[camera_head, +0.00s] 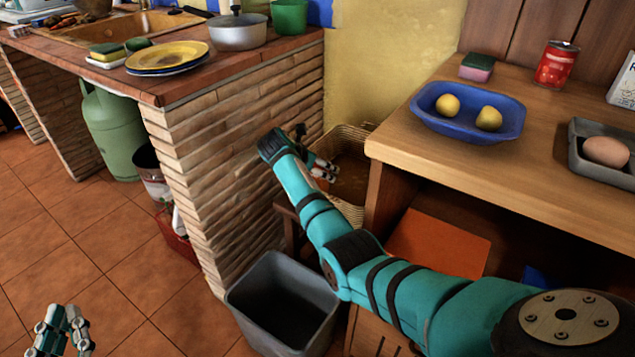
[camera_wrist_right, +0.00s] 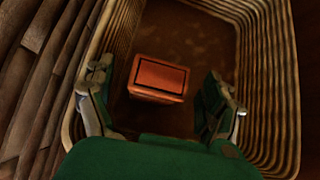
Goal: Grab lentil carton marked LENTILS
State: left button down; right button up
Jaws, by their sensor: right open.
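In the right wrist view an orange-red box (camera_wrist_right: 158,78) with a dark-edged top lies inside a wicker basket (camera_wrist_right: 283,90). No lettering can be read on it, so I cannot tell if it is the lentil carton. My right gripper (camera_wrist_right: 163,85) is open above it, one finger on each side, apart from the box. In the head view my right gripper (camera_head: 322,168) reaches over the basket (camera_head: 350,131) between the two counters; the box is hidden there. My left gripper (camera_head: 64,328) hangs over the floor at the bottom left, its fingers apart and empty.
The brick counter (camera_head: 235,170) stands close left of my right arm. The wooden counter (camera_head: 480,165) at right holds a blue bowl (camera_head: 425,118), a red can (camera_head: 556,64), a partly cut-off white box (camera_head: 625,85) and a grey tray (camera_head: 600,178). A grey bin (camera_head: 245,305) stands below.

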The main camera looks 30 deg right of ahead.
jog(key=c, duration=1.7)
jog(key=shift+r, duration=0.15)
